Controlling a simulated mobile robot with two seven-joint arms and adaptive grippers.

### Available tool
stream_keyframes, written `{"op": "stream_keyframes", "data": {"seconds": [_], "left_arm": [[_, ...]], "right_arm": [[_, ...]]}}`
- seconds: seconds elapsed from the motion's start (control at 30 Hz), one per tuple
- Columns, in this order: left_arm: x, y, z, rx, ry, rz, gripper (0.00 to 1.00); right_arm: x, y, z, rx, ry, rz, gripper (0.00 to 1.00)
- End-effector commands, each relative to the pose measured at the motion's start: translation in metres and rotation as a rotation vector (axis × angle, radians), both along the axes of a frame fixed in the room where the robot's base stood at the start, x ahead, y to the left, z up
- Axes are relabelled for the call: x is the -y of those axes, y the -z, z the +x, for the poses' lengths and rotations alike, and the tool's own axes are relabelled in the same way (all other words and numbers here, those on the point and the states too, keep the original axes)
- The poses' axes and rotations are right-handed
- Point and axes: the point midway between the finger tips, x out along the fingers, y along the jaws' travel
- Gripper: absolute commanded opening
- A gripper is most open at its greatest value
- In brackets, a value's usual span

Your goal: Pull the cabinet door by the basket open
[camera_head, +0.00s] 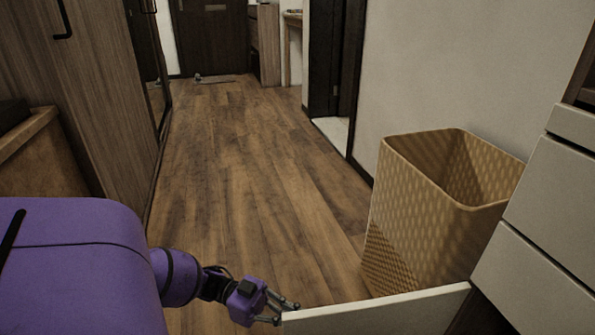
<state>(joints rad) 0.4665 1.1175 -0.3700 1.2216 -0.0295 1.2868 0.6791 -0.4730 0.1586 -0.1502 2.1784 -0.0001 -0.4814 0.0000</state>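The cabinet door (385,314) is a pale panel at the bottom of the head view. It stands out from the cabinet on the right, swung open in front of the basket (415,220), a tall tan woven bin with an open top. My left gripper (284,311) is at the free left end of the door. Its fingers are apart, one reaching just behind the door's edge and one near its end. I cannot tell whether they touch it. The door's lower part and any handle are out of view. My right gripper is not in view.
Pale drawer fronts (540,280) are at the right, beside the basket. A tall wooden wardrobe (95,80) lines the left side.

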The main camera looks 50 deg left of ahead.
Motion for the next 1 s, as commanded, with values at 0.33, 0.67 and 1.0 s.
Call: {"op": "stream_keyframes", "data": {"seconds": [0.33,0.67,1.0], "left_arm": [[0.0028,-0.0035,0.0065,0.008,-0.003,-0.008,0.00],[0.0022,-0.0028,0.0052,0.006,-0.001,-0.006,0.25],[-0.0018,-0.0011,0.0011,0.003,0.001,-0.002,0.25]], "right_arm": [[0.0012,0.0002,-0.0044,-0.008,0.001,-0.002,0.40],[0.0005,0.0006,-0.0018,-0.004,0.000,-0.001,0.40],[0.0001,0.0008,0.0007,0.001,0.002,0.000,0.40]]}}
